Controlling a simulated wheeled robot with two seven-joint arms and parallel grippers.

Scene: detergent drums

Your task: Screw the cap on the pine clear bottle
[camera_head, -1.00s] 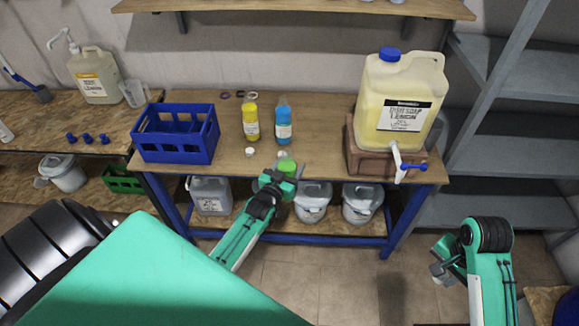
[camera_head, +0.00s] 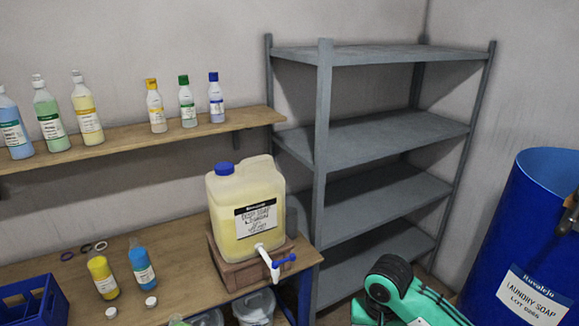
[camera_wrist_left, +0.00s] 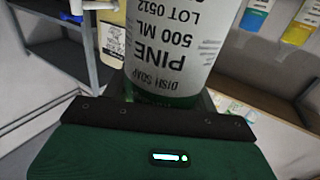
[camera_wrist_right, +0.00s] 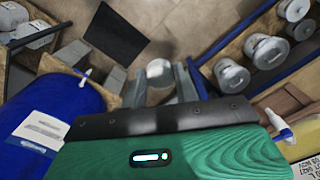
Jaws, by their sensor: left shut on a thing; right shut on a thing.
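My left gripper (camera_wrist_left: 166,97) is shut around the pine bottle (camera_wrist_left: 170,60). The bottle is clear, with a white label and green liquid, and looks upside down in the left wrist view. Its mouth is outside that view. A pale green piece, probably this bottle's top (camera_head: 177,320), shows at the bottom edge of the head view. My right gripper (camera_wrist_right: 162,85) is shut on a small, round white thing, probably the cap (camera_wrist_right: 160,70), seen above open floor in the right wrist view. The right arm shows at the lower right of the head view; its fingertips cannot be made out there.
On the bench stand a yellow bottle (camera_head: 102,277), a blue bottle (camera_head: 142,267), loose white caps (camera_head: 151,301), a blue crate (camera_head: 35,305) and a lemon soap jug (camera_head: 246,205). A grey shelf rack (camera_head: 390,135) and blue drum (camera_head: 530,240) stand to the right.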

